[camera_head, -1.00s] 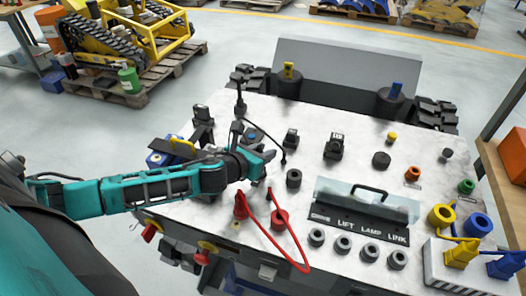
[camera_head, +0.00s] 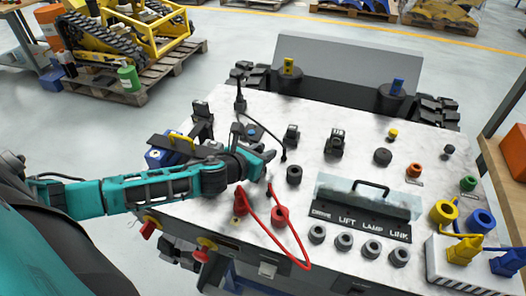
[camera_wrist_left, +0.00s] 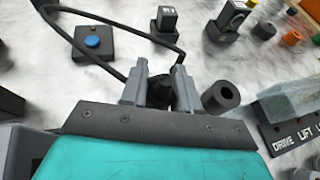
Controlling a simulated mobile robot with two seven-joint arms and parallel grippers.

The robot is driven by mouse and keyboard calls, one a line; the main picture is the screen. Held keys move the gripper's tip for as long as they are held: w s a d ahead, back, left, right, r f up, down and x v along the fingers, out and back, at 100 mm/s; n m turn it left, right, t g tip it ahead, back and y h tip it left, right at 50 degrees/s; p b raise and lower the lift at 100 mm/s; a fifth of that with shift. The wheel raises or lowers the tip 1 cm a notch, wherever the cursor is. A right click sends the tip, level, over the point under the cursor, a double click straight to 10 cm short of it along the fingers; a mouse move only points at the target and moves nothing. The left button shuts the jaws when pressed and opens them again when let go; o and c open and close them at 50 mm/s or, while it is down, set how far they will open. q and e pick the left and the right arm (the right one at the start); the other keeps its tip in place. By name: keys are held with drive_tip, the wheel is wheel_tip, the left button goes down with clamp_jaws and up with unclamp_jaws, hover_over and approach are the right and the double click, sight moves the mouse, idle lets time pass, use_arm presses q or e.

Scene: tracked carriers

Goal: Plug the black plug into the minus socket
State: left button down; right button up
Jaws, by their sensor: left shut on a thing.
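My left gripper (camera_head: 264,166) is over the left part of the white panel (camera_head: 340,105). In the left wrist view its two grey fingers (camera_wrist_left: 161,92) are shut on the black plug (camera_wrist_left: 160,94), which is largely hidden between them. The plug's black cable loops up and away to the left. A black round socket (camera_wrist_left: 221,96) with an open hole stands just right of the fingers, apart from them; it also shows in the head view (camera_head: 294,174). I cannot read a minus mark. Whether the plug's tip touches anything is hidden. My right gripper is out of view.
A blue button (camera_wrist_left: 92,41) and black blocks (camera_head: 336,143) stand farther back. A handled cover (camera_head: 370,195) lies to the right.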

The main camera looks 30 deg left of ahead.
use_arm(q)
drive_tip(key=shift+s+f, duration=0.15)
drive_tip(key=shift+f, duration=0.15)
drive_tip(key=c, duration=1.1)
unclamp_jaws()
drive_tip(key=shift+f, duration=0.1)
drive_tip(key=o, duration=0.3)
drive_tip(key=shift+o, duration=0.2)
wheel_tip(320, 180, up, 5)
drive_tip(key=shift+r+p, duration=0.15)
drive_tip(key=shift+p, duration=0.5)
wheel_tip(320, 180, up, 15)
